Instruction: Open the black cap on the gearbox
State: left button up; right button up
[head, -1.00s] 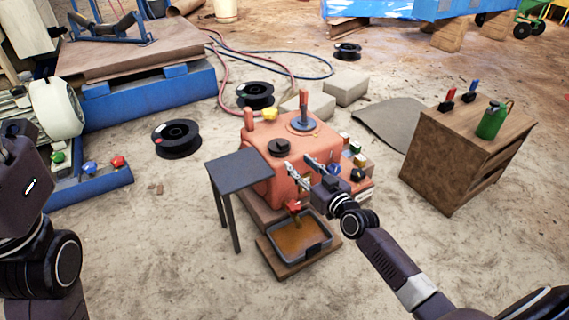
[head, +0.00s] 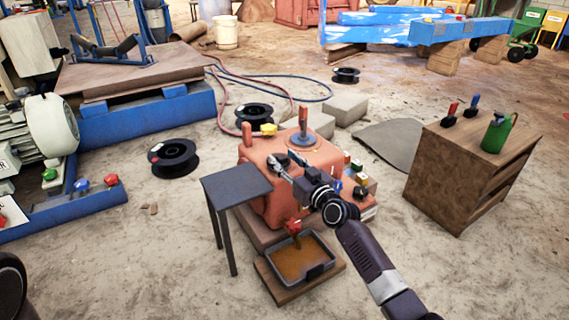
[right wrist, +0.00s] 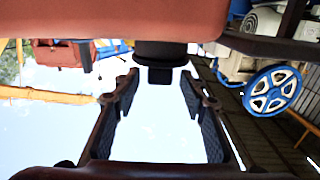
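The orange gearbox (head: 262,152) stands mid-picture in the head view. Its black cap (right wrist: 160,58) shows in the right wrist view, which looks upside down, with the gearbox (right wrist: 80,25) above it. My right gripper (head: 283,161) is over the gearbox top, where it hides the cap in the head view. In the right wrist view the right gripper (right wrist: 158,88) is open and empty, its fingers either side of the cap's line. The cap looks just beyond the fingertips; contact cannot be told. My left gripper is out of view.
A small dark table (head: 238,187) stands close left of the gearbox. A tray (head: 328,262) of brown liquid sits in front, under a red valve (head: 293,227). A lever (head: 303,121) rises behind the cap area. A wooden cabinet (head: 445,172) stands right, with clear ground between.

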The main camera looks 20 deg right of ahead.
jog(key=shift+w, duration=0.1)
grip_shut()
dwell(0.5)
